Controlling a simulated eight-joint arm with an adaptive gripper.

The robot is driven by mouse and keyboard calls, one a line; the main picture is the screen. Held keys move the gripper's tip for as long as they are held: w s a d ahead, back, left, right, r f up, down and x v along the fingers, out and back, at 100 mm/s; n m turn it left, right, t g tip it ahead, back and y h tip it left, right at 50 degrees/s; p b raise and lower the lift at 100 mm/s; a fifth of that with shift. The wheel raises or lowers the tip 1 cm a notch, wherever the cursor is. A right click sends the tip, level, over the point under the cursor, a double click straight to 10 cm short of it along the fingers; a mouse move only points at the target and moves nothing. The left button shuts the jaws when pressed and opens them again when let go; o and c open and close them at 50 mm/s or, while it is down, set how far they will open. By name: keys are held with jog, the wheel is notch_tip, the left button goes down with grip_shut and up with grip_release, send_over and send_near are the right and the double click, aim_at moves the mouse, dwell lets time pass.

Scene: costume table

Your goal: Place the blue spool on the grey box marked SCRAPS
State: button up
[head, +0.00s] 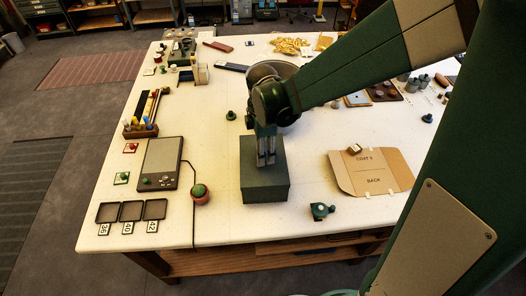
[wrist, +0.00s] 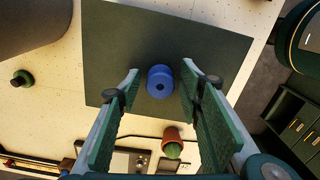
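The blue spool (wrist: 160,81) shows in the wrist view with its holed end up, over the top of the grey-green box (wrist: 120,60), and looks to be standing on it. My gripper (wrist: 160,88) is open, with one finger on each side of the spool and a visible gap on both sides. In the head view my gripper (head: 265,162) points straight down at the box (head: 264,190), and the spool is hidden there. No SCRAPS lettering is readable on the box faces I see.
Left of the box stand a red pot with a green top (head: 200,195) and a flat grey device (head: 160,162). Right of it lie a cardboard pattern piece (head: 375,180) and a small green item (head: 321,211). A large grey bowl (head: 270,70) stands behind.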

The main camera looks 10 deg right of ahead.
jog(key=shift+r, duration=0.1)
notch_tip(320, 180, up, 12)
dwell(0.8)
jog(key=shift+r, duration=0.1)
dwell(0.6)
jog(key=s+d+r+m+t, duration=0.3)
jog(key=s+d+m, duration=0.4)
jog(key=m, duration=0.3)
jog(key=s+d+r+m+t, duration=0.3)
jog(key=s+d+m+t, duration=0.1)
jog(key=s+d+m, duration=0.4)
jog(key=shift+s+d+m, duration=0.25)
jog(key=shift+s+m, duration=0.35)
jog(key=shift+m, duration=0.3)
